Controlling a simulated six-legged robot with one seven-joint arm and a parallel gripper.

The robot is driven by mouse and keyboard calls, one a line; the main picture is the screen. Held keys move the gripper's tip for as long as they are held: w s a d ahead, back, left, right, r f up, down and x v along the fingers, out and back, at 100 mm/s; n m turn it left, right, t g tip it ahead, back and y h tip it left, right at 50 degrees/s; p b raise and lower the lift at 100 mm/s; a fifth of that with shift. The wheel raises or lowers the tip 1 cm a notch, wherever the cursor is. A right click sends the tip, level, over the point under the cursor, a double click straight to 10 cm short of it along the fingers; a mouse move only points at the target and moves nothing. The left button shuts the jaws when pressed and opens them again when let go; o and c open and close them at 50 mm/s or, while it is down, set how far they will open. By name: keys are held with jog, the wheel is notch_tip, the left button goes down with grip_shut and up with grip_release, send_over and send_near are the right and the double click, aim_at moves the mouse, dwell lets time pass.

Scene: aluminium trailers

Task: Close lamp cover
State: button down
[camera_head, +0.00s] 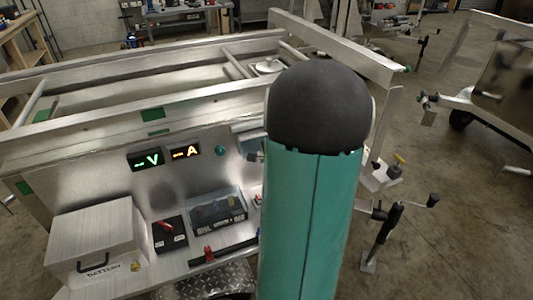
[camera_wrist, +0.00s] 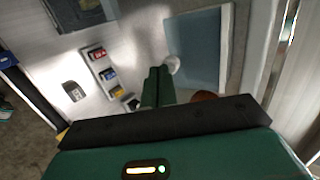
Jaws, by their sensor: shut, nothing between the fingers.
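In the wrist view, a flat blue-grey panel (camera_wrist: 205,45) with a pale frame, which may be the lamp cover, is at the upper right. A small whitish round piece (camera_wrist: 173,64) sits at its left edge. My gripper (camera_wrist: 157,73) has its two green fingers together and empty, with the tips close to that piece; I cannot tell whether they touch. An orange-brown round thing (camera_wrist: 205,96) is partly hidden behind my gripper. In the head view, my arm hides the gripper and most of this area; a strip of a bluish panel (camera_head: 246,138) shows left of it.
Red, blue and yellow switches (camera_wrist: 109,76) lie left of the fingers. A jack stand (camera_head: 388,232) stands right of my arm. Open floor lies farther right.

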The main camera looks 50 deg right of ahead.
jog(key=shift+w+d+f, duration=0.2)
jog(key=shift+w+f, duration=0.1)
jog(key=shift+f, duration=0.2)
jog(key=shift+w+d+f, duration=0.15)
jog(key=shift+w+f, duration=0.1)
jog(key=shift+f, duration=0.2)
jog(key=shift+r, duration=0.1)
jog(key=shift+r, duration=0.7)
